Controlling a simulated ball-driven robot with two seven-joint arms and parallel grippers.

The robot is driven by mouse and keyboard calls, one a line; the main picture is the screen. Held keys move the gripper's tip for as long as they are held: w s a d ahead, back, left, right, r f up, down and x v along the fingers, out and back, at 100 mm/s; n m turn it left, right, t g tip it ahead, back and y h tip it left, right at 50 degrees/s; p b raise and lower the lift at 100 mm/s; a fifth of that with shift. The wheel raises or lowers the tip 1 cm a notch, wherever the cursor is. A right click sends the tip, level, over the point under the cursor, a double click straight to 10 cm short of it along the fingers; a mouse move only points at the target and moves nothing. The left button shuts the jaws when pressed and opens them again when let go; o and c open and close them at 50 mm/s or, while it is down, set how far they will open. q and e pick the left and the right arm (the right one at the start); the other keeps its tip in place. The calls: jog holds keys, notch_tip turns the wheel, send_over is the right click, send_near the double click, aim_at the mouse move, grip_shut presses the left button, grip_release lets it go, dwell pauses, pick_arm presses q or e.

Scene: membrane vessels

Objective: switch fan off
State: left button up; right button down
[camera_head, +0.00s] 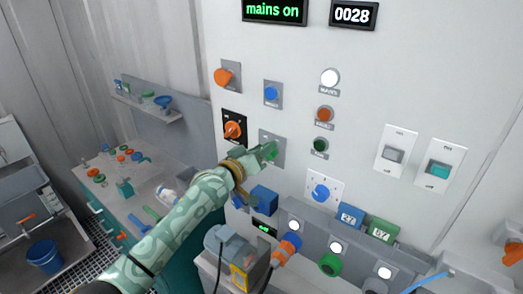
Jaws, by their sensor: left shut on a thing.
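My left gripper (268,150) reaches in from the lower left to the white panel. It is shut on a green control (274,154) on a grey plate (265,134); the fingers hide most of this control. Which control belongs to the fan cannot be read from the small labels. My right gripper is not in view.
An orange rotary knob (233,130), an orange button (223,77) and a blue button (271,93) are close by. A blue dial (320,192) is below right. Two rocker switches (393,155) (440,170) are farther right. A ledge below carries plugs and boxes.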

pick_arm(q)
jog(key=o, duration=1)
jog(key=shift+c, duration=0.2)
jog(key=v, duration=1.6)
jog(key=shift+p, duration=0.35)
jog(key=shift+s+a, duration=0.15)
